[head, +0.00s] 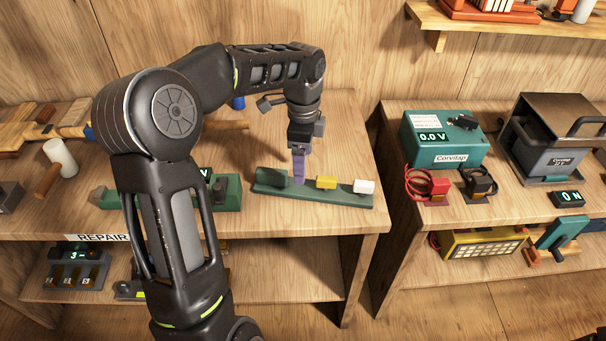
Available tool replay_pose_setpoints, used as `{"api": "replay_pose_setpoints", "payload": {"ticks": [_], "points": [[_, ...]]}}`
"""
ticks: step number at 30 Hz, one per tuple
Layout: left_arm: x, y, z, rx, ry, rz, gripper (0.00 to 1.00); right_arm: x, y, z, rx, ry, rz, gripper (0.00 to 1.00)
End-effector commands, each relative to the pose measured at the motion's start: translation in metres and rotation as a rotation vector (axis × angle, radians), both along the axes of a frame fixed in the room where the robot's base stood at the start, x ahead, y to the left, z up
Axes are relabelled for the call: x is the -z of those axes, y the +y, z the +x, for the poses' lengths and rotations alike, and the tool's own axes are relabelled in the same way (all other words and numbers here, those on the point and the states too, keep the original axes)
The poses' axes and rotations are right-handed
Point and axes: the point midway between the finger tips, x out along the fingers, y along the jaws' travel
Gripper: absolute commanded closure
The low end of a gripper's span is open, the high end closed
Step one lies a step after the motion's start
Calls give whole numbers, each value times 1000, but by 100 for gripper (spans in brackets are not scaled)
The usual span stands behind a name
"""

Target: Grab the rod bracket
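I cannot tell for sure which thing is the rod bracket; a long green strip (335,198) lies near the front right of the left bench. It carries a dark green block (271,178), a yellow block (326,182) and a white block (364,186). My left gripper (300,160) points down over the strip, between the green and yellow blocks. A narrow purple piece (299,167) shows right below the gripper's dark body and reaches down to the strip. The finger gap is too small to make out. My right gripper is not in view.
The right bench holds a teal meter box (443,138), red and black clips, and a grey box (552,140). A gap separates the benches.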

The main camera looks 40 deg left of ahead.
Motion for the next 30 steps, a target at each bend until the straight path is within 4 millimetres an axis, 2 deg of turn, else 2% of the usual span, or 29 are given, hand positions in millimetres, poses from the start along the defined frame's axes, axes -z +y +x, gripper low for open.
{"api": "replay_pose_setpoints", "payload": {"ticks": [8, 16, 26, 30], "points": [[1, 0, 0, 0, 1, 0, 20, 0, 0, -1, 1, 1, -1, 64], [24, -1, 0, 0, 2, -1, 20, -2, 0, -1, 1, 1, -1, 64], [27, -1, 0, -1, 1, 0, 20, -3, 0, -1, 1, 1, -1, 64], [38, -1, -1, -1, 3, -3, 20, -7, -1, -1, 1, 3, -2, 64]]}}
